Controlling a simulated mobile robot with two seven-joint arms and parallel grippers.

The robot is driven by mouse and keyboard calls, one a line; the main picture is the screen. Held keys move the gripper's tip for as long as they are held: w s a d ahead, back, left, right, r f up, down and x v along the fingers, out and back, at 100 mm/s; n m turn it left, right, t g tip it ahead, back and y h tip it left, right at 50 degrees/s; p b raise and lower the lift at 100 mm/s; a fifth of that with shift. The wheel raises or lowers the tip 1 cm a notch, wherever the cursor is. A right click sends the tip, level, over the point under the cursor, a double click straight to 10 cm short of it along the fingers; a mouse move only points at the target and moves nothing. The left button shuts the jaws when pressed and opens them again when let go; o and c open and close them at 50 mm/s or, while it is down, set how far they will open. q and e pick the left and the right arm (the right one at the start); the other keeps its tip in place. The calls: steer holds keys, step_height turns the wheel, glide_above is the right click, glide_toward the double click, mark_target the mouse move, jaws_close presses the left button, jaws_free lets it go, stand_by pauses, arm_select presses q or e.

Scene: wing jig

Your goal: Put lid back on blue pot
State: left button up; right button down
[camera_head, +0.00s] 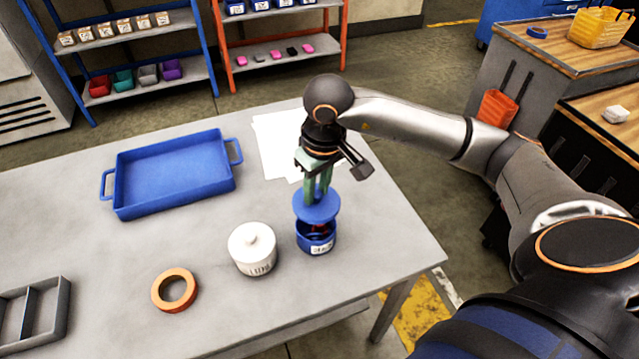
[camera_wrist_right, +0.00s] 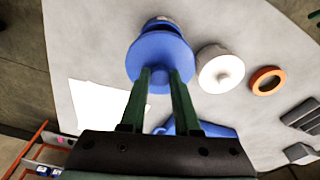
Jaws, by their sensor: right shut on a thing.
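The blue pot (camera_head: 316,244) stands on the grey table near its right side, with a white label on its front and something red partly visible inside. The blue lid (camera_head: 317,207) is above the pot, apart from it, and partly covers its opening from this viewpoint. My right gripper (camera_head: 318,191) is shut on the lid from above. In the right wrist view the lid (camera_wrist_right: 160,60) is at the tips of the green fingers (camera_wrist_right: 160,80), and the pot (camera_wrist_right: 160,23) shows behind it. My left gripper is in neither view.
A white lidded pot (camera_head: 252,252) stands close to the left of the blue pot. An orange tape ring (camera_head: 174,290), a blue tray (camera_head: 172,172), a grey divided box (camera_head: 34,316) and white paper (camera_head: 277,143) are also on the table. The table's right edge is nearby.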

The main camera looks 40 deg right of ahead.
mark_target(316, 210)
steer(key=shift+w+f, duration=0.1)
steer(key=shift+f, duration=0.1)
steer(key=shift+f+b, duration=0.5)
steer(key=shift+f, duration=0.25)
step_height(316, 210, down, 2)
steer(key=shift+f+b, duration=0.2)
steer(key=shift+b, duration=0.4)
steer(key=shift+f+b, duration=1.1)
steer(key=shift+b, duration=0.05)
steer(key=shift+b, duration=0.6)
steer(key=shift+f+b, duration=0.2)
steer(key=shift+b, duration=0.55)
stand_by(0.6)
stand_by(0.3)
